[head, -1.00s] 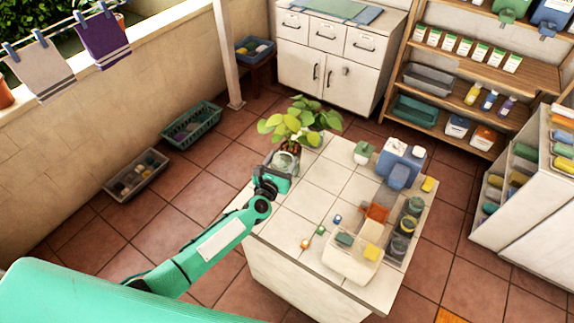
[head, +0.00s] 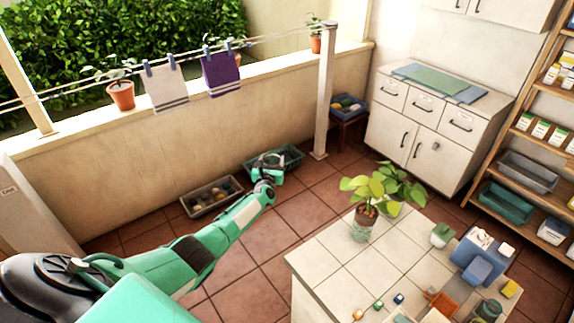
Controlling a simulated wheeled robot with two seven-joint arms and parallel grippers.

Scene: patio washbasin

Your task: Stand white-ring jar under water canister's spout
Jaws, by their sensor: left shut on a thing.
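My left gripper (head: 268,178) is out past the table's left edge, seen against the floor and a teal basket. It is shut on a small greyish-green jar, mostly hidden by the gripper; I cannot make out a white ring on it. The blue water canister (head: 478,262) stands on the tiled table (head: 330,258) at the right; its spout is not clear from here. Part of another dark-green jar (head: 489,310) shows at the bottom right. My right gripper is not in view.
A potted plant (head: 366,210) stands near the table's back left corner. A green-and-white container (head: 442,235), a yellow sponge (head: 510,289) and several small coloured items are near the canister. The table's left part is clear. Baskets (head: 210,197) lie on the floor by the wall.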

